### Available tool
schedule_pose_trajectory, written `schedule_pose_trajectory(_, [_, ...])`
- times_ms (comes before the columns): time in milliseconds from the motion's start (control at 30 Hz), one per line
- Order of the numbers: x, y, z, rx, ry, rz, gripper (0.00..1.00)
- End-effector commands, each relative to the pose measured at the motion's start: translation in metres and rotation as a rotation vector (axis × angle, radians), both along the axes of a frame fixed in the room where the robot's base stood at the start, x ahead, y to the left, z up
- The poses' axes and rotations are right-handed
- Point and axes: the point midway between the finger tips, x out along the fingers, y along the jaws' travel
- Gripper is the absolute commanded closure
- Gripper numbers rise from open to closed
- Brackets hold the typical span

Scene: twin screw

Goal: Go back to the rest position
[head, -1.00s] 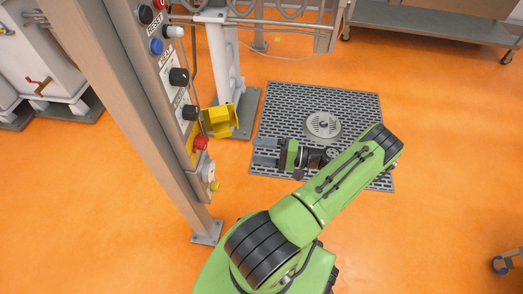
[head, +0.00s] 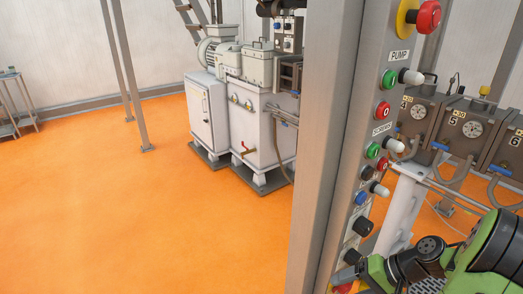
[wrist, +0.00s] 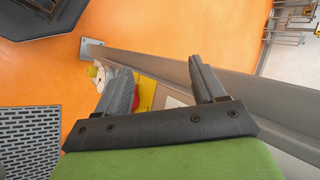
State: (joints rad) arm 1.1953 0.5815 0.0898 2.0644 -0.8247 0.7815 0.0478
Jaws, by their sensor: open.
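My gripper (wrist: 158,70) is open in the wrist view, with its two dark grey fingers apart and nothing held between them. A grey metal post (wrist: 255,97) runs diagonally beyond the fingers, and a yellow part shows behind them. In the head view my green arm and gripper are at the lower right, cut off by the frame edge. The gripper is beside the lower end of the control panel (head: 345,222). Whether it touches the panel cannot be told.
The panel post (head: 325,150) stands close by, with several buttons and knobs and a red emergency stop (head: 428,15). White machine cabinets (head: 262,125) stand behind it, and grey gauge boxes (head: 470,125) are at the right. The orange floor (head: 120,210) at left is clear.

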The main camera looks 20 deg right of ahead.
Motion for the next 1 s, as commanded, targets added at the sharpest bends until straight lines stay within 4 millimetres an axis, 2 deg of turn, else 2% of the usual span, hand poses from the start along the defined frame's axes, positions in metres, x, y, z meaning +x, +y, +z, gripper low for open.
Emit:
schedule_pose_trajectory(33, [0.006,0.022,0.031,-0.101,0.024,0.08,0.31])
schedule_pose_trajectory(133, [0.006,0.061,0.072,-0.286,0.052,0.196,0.31])
schedule_pose_trajectory(233, [-0.004,0.098,0.114,-0.464,0.035,0.289,0.31])
schedule_pose_trajectory(400, [-0.043,0.148,0.178,-0.716,-0.084,0.387,0.31])
schedule_pose_trajectory(500, [-0.071,0.164,0.205,-0.811,-0.185,0.41,0.31])
schedule_pose_trajectory(600, [-0.092,0.169,0.219,-0.856,-0.264,0.416,0.31])
schedule_pose_trajectory(700, [-0.101,0.169,0.223,-0.873,-0.303,0.415,0.31])
schedule_pose_trajectory(1000, [-0.103,0.169,0.222,-0.875,-0.308,0.413,0.31])
